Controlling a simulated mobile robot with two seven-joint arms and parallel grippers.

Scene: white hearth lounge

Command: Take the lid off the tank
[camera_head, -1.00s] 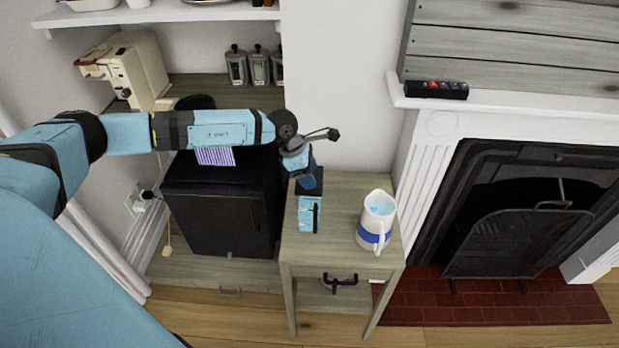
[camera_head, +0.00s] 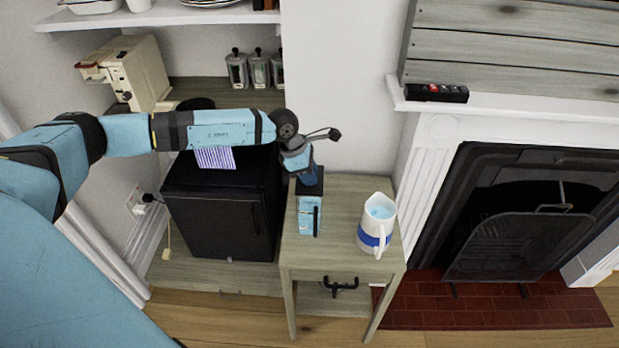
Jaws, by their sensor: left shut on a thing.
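My left arm reaches in from the left over a black cabinet. My left gripper (camera_head: 313,226), light blue with dark parts, points down over the small grey wooden table (camera_head: 348,198). It is shut; what it holds is too small and hidden to make out. A cream machine with a reddish part on top (camera_head: 135,72) stands on the alcove counter at the upper left; I cannot tell whether it bears the tank. No tank or lid shows clearly. My right gripper is not in view.
A white jug with a blue band (camera_head: 376,224) stands on the table, right of my left gripper. The black cabinet (camera_head: 215,213) stands left of the table. Several glass canisters (camera_head: 258,70) stand on the counter behind. A fireplace with a dark screen (camera_head: 517,245) is at the right.

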